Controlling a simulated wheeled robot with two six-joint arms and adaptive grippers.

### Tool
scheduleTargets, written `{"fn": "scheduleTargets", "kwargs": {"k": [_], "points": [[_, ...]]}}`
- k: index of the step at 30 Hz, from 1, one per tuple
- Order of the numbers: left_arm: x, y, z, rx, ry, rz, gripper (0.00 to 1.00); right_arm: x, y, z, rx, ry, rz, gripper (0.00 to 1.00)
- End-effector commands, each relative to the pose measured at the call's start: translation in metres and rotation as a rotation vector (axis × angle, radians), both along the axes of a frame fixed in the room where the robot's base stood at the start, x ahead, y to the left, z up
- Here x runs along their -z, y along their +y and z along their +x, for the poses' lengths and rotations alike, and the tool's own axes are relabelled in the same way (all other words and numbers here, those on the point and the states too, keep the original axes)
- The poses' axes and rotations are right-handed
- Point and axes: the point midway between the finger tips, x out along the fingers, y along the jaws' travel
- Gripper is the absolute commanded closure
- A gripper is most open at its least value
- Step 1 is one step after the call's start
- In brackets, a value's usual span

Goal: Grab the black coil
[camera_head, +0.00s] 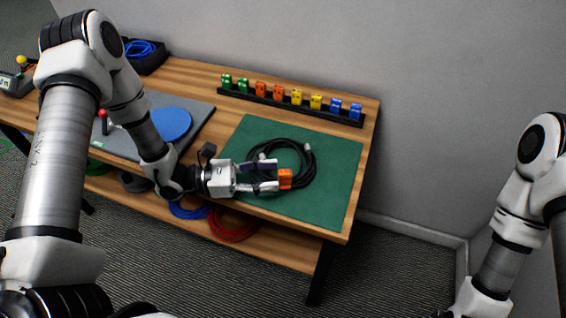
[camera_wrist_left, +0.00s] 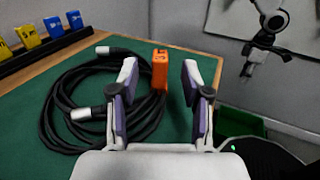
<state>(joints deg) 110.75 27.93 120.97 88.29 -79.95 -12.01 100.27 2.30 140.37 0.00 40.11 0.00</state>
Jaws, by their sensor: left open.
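The black coil (camera_head: 311,172) lies on a green mat (camera_head: 338,150) on the table, with grey plug ends and an orange clip (camera_head: 285,179) at its near edge. In the left wrist view the coil (camera_wrist_left: 62,105) is left of centre, and the orange clip (camera_wrist_left: 160,70) stands upright between the fingertips. My left gripper (camera_head: 270,177) is open at the near side of the coil, its fingers pointing towards the clip; it also shows in the left wrist view (camera_wrist_left: 159,75). I cannot tell whether the fingers touch the clip.
A black rack (camera_head: 290,105) of coloured clips stands along the table's back edge. A blue disc (camera_head: 172,123) lies on a grey panel (camera_head: 200,109) to the left. Blue (camera_head: 187,210) and red (camera_head: 232,226) coils lie on the lower shelf. A wall (camera_head: 450,100) closes the back.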

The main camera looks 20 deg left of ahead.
Motion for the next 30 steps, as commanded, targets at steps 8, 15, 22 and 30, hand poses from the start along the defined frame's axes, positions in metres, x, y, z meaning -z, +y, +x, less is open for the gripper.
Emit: {"fn": "scheduleTargets", "kwargs": {"k": [8,15,22,30], "points": [[-0.001,-0.037,0.015,0.004,0.001,0.002,0.52,-0.005,0.0,0.0,0.0,0.0,0.0,0.6],[-0.001,-0.037,0.016,0.002,0.0,0.001,0.66,-0.005,0.0,0.0,0.0,0.0,0.0,0.6],[-0.001,-0.037,0.016,0.003,0.001,0.002,1.0,-0.005,0.0,0.0,0.0,0.0,0.0,0.6],[-0.003,-0.037,0.016,0.003,-0.001,0.001,1.0,-0.005,0.0,0.0,0.0,0.0,0.0,0.6]]}}
